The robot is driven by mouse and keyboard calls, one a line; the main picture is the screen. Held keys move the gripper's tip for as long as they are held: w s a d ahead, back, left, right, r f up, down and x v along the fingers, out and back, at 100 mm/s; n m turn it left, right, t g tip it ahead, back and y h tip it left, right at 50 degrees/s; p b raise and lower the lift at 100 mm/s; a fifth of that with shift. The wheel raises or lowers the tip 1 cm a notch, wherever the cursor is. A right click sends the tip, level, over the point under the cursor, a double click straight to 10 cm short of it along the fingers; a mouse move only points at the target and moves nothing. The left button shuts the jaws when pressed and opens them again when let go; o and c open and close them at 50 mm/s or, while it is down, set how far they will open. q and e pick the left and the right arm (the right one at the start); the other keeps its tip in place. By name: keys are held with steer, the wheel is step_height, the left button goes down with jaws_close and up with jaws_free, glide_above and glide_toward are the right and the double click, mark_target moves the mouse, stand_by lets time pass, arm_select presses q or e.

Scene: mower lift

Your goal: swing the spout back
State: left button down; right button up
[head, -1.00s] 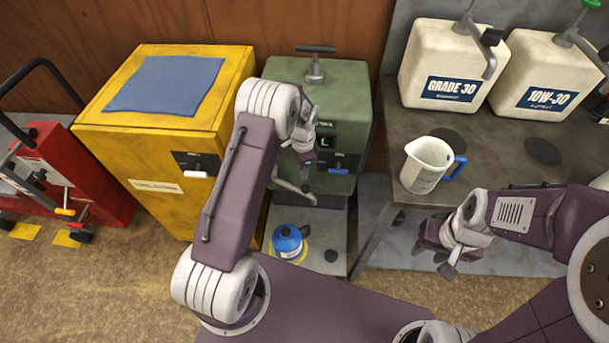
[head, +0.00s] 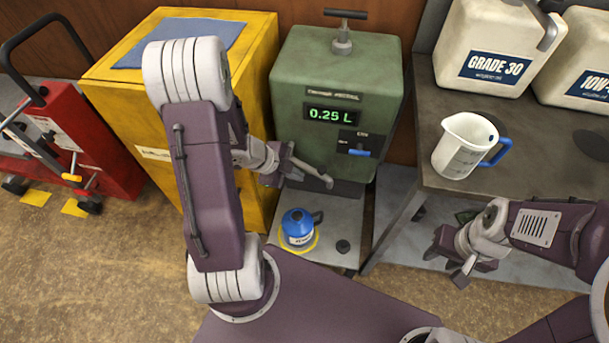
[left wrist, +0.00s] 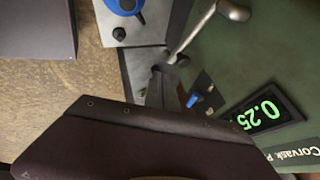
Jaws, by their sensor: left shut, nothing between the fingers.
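The green dispenser (head: 340,75) stands in the middle of the head view, its display (head: 331,115) reading 0.25 L. Its grey metal spout (head: 312,173) points forward and to the right, above the low platform. In the left wrist view the spout (left wrist: 196,32) runs up and right from the fingers. My left gripper (head: 280,172) is shut and empty, close beside the spout's left part; whether it touches is unclear. Its fingers also show in the left wrist view (left wrist: 163,84). My right gripper (head: 453,262) hangs in front of the bench; its jaw gap is unclear.
A blue can (head: 298,228) stands in a yellow ring on the platform. A blue lever (head: 358,152) is on the dispenser's front. A yellow cabinet (head: 120,115) stands left. A measuring jug (head: 463,148) and white canisters (head: 487,55) stand on the bench (head: 440,95) at right.

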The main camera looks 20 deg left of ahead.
mark_target(325, 169)
arm_select(q)
steer(key=w+d+f+b, duration=0.1)
steer(key=w+f, duration=0.1)
steer(key=w+d+f+b, duration=0.1)
steer(key=w+f, duration=0.2)
steer(key=w+d+f+b, duration=0.1)
steer(key=w+f, duration=0.1)
steer(key=shift+w+f+b, duration=0.3)
steer(key=shift+b, duration=0.1)
steer(key=shift+w, duration=0.1)
steer(key=shift+w+d+n, duration=0.2)
steer(key=shift+w+n, duration=0.1)
steer(key=w+n+y, duration=0.1)
steer(key=w+d+n+t+b, duration=0.1)
steer(key=w, duration=0.1)
steer(key=shift+w+n+y, duration=0.2)
steer(key=shift+n+y, duration=0.2)
steer(key=shift+w+r+p, duration=0.3)
steer(key=shift+w+p, duration=0.25)
steer(key=shift+p, duration=0.1)
steer(key=shift+w+f, duration=0.15)
steer(key=shift+w, duration=0.05)
steer(key=shift+f, duration=0.1)
